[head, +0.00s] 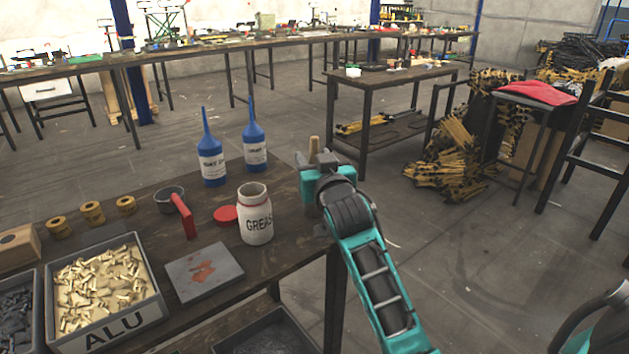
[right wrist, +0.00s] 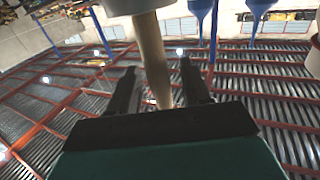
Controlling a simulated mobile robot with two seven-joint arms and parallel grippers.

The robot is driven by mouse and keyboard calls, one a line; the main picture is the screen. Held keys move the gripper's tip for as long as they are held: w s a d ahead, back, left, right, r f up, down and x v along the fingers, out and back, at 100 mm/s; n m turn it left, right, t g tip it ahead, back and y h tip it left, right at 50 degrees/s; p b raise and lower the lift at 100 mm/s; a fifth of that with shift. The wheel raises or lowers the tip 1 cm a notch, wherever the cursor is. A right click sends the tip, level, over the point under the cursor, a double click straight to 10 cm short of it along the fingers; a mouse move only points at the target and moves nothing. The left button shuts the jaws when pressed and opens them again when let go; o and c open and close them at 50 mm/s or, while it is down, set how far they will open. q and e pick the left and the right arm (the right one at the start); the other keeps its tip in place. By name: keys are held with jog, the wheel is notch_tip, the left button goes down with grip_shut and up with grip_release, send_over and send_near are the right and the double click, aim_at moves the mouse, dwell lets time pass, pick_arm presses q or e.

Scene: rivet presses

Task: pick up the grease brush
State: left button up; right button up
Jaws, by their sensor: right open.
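The grease brush shows as a light wooden handle (head: 314,147), upright at the right end of the near workbench. My right gripper (head: 314,160) is there with its fingers around the handle. In the right wrist view the handle (right wrist: 151,50) runs down between the two dark fingers of my open right gripper (right wrist: 158,70), with gaps on both sides. The brush's bristles cannot be made out. A white jar marked GREASE (head: 256,220) stands open to the left of the gripper. My left gripper is not in view.
Two blue-capped bottles (head: 212,165) (head: 254,145) stand behind the jar. A red lid (head: 225,214), a red-handled tool (head: 184,216), a stained grey plate (head: 204,272) and an ALU bin (head: 107,335) lie to the left. The floor right of the bench is mostly clear.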

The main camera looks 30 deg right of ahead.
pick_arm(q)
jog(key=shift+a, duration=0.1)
pick_arm(e)
jog(key=shift+c, duration=0.2)
grip_shut()
jog(key=shift+r, duration=0.15)
